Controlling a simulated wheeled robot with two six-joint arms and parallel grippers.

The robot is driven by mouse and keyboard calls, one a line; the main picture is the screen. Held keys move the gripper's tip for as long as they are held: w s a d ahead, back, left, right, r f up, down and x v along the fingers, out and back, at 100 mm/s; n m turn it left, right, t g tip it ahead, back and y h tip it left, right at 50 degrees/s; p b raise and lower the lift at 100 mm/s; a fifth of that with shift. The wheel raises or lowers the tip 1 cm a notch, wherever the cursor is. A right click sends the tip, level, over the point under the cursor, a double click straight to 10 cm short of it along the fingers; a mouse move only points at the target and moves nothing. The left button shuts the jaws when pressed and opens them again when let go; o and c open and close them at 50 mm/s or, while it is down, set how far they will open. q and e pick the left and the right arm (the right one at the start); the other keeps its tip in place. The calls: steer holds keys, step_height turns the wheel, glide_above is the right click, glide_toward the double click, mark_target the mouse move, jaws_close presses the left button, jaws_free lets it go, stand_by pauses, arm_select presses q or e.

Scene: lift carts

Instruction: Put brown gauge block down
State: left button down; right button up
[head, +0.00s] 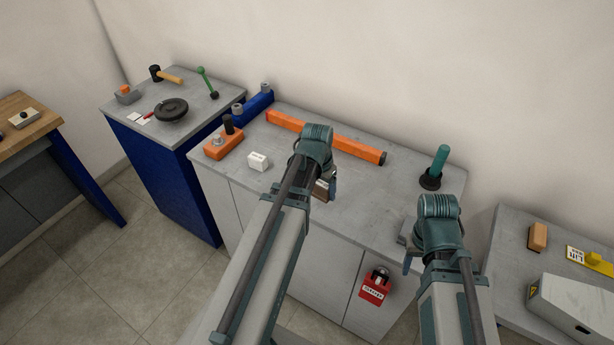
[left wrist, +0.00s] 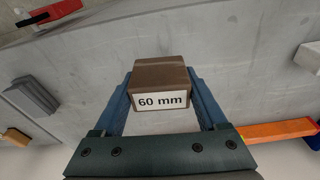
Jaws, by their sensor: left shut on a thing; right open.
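The brown gauge block (left wrist: 160,73) carries a white "60 mm" label and sits between the blue fingers of my left gripper (left wrist: 160,88), which is shut on it. In the head view the block (head: 322,190) shows only partly, below my left gripper (head: 326,185), near the front edge of the grey workbench (head: 345,220). I cannot tell whether the block touches the bench top. My right gripper (head: 409,262) is open by the bench's front right; its fingertips are mostly hidden by the wrist.
An orange bar (head: 325,137) lies along the back of the bench. A white block (head: 258,161), an orange tool (head: 223,144) and a teal-handled tool (head: 436,168) also stand there. Grey blocks (left wrist: 35,95) lie right of my left gripper. A red tag (head: 375,288) hangs on the front.

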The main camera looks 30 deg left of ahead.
arm_select(q)
steer(key=shift+s+d+r, duration=0.1)
steer(key=shift+s+d, duration=0.15)
steer(key=shift+d, duration=0.35)
steer(key=shift+s+d+r, duration=0.1)
steer(key=shift+s+d, duration=0.1)
steer(key=shift+d, duration=0.45)
steer(key=shift+s+d, duration=0.25)
steer(key=shift+d, duration=0.35)
